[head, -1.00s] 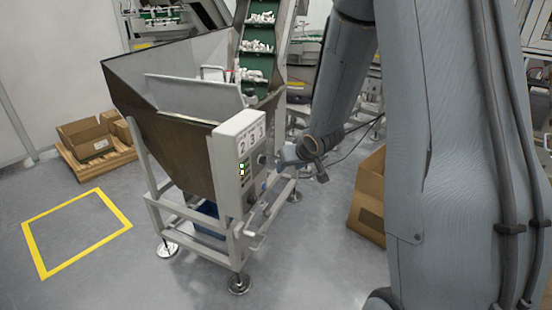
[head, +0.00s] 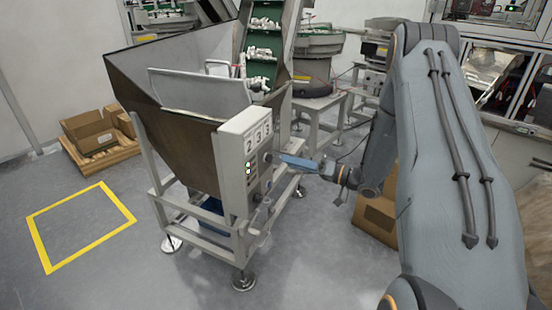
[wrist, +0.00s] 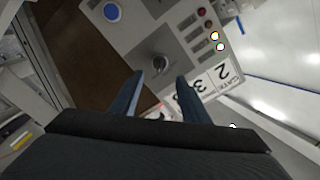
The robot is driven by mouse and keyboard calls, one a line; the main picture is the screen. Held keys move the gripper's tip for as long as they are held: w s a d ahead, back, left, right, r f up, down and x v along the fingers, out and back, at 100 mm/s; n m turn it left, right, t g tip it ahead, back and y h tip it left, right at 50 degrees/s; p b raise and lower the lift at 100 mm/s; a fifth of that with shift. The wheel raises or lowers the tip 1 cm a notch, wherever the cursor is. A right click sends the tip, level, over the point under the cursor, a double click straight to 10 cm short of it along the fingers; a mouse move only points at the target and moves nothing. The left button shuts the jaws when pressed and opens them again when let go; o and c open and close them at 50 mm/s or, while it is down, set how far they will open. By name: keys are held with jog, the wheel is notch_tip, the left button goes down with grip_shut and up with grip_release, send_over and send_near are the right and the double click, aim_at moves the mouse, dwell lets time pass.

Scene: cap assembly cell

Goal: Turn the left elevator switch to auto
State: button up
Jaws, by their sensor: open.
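The elevator's grey control box (head: 240,170), labelled 2 3 3, is fixed to the hopper frame. A dark rotary switch (wrist: 160,64) shows on its panel in the wrist view, just beyond and between my fingertips. Its setting is too small to read. My gripper (wrist: 160,78) is open, with its two blue fingers facing the panel and apart from each other. In the head view my gripper (head: 282,158) is at the right side of the box, close to the panel. I cannot tell whether it touches the switch.
A blue button (wrist: 112,12) and lit lamps (wrist: 217,41) are on the same panel. The hopper (head: 180,135) stands behind the box. A cardboard box (head: 375,218) is on the floor below my arm. Open floor with a yellow square (head: 82,225) lies at the left.

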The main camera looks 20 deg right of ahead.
aim_at(269, 158)
jog(key=x, duration=0.6)
jog(key=shift+p, duration=0.4)
